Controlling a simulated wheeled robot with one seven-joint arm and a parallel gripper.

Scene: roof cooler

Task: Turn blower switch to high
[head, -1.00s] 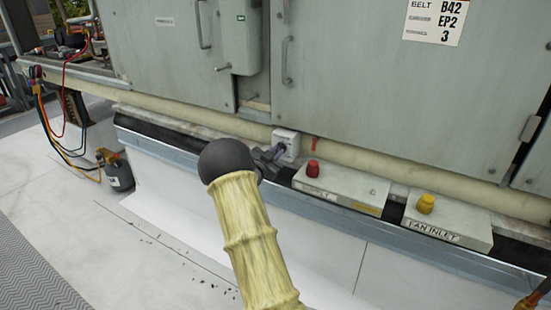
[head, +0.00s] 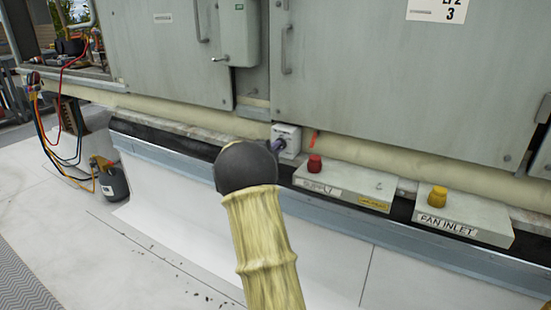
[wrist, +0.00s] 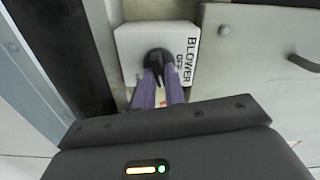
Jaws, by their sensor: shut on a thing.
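The blower switch is a small white box (head: 291,138) on the ledge below the grey cabinet doors in the head view. In the wrist view the box (wrist: 127,42) carries the words BLOWER and OFF and a round black knob (wrist: 158,58). My gripper (wrist: 160,80) has its two purple fingers at the knob, one on each side of its pointer, and is shut on it. In the head view the fingers (head: 272,146) reach the front of the box, and my arm hides much of the gripper. The knob's exact setting is hard to read.
A dark bottle (head: 113,182) and coloured hoses (head: 62,145) are at left.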

